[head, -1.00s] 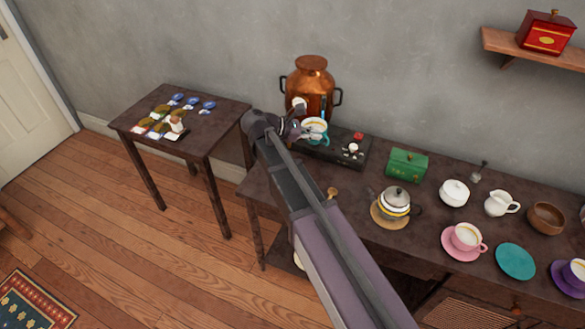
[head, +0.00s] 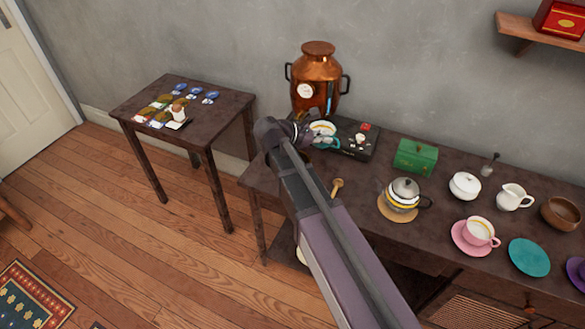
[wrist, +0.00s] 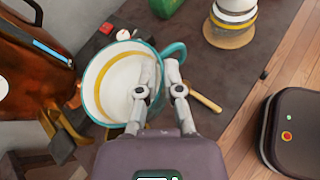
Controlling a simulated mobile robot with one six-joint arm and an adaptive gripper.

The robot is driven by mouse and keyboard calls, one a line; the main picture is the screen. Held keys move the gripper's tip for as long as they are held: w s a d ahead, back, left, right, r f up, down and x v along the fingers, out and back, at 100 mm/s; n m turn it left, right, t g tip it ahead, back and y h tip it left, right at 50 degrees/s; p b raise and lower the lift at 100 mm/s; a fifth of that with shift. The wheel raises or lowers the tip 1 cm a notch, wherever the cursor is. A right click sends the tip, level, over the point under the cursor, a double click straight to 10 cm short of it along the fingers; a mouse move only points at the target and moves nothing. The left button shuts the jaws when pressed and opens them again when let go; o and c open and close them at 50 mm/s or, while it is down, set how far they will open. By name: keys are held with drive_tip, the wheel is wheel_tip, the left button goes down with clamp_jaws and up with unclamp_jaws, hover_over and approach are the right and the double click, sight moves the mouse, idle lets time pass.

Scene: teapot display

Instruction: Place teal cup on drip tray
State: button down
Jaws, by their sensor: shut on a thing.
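The teal cup (head: 323,128), white inside with a yellow band, is in front of the copper urn. In the wrist view the cup (wrist: 112,88) shows its open mouth to the camera, with its handle on the right. My gripper (wrist: 165,68) is shut on the cup, one finger across its inside and the other by the handle. In the head view my gripper (head: 303,133) is left of the cup. A dark slab, likely the drip tray (head: 352,153), lies by the urn. The cup and gripper hide part of it, and I cannot tell whether the cup touches it.
The copper urn (head: 317,82) stands behind the cup, with its tap close by. A green box (head: 416,157), a striped teapot (head: 403,195), a pink cup (head: 480,231) and a teal saucer (head: 529,257) are to the right. A wooden scoop (head: 337,187) lies near the front edge.

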drive_tip(key=s+d+f+n+t+y+b, duration=0.1)
drive_tip(key=f+n+b, duration=0.1)
drive_tip(key=f+b, duration=0.3)
drive_tip(key=s+d+f+n+t+y+b, duration=0.1)
drive_tip(key=s+f+n+t+b, duration=0.1)
drive_tip(key=f+b, duration=0.3)
drive_tip(key=shift+d+f+y, duration=0.35)
drive_tip(key=shift+f+y, duration=0.05)
drive_tip(key=shift+f, duration=0.4)
drive_tip(key=shift+a, duration=0.1)
drive_tip(key=w+a, duration=0.3)
drive_tip(key=w+a+f, duration=0.1)
drive_tip(key=w+a, duration=0.2)
drive_tip(key=w, duration=0.1)
drive_tip(key=w+a+b, duration=0.1)
drive_tip(key=w+a, duration=0.2)
drive_tip(key=w, duration=0.1)
drive_tip(key=shift+a+f, duration=0.15)
drive_tip(key=shift+a, duration=0.1)
drive_tip(key=shift+w+a, duration=0.15)
drive_tip(key=shift+a, duration=0.05)
drive_tip(key=shift+w+a+f+b, duration=0.3)
drive_tip(key=shift+f+b, duration=0.25)
drive_tip(key=shift+b, duration=0.1)
drive_tip(key=shift+f+b, duration=1.3)
drive_tip(key=shift+f, duration=0.15)
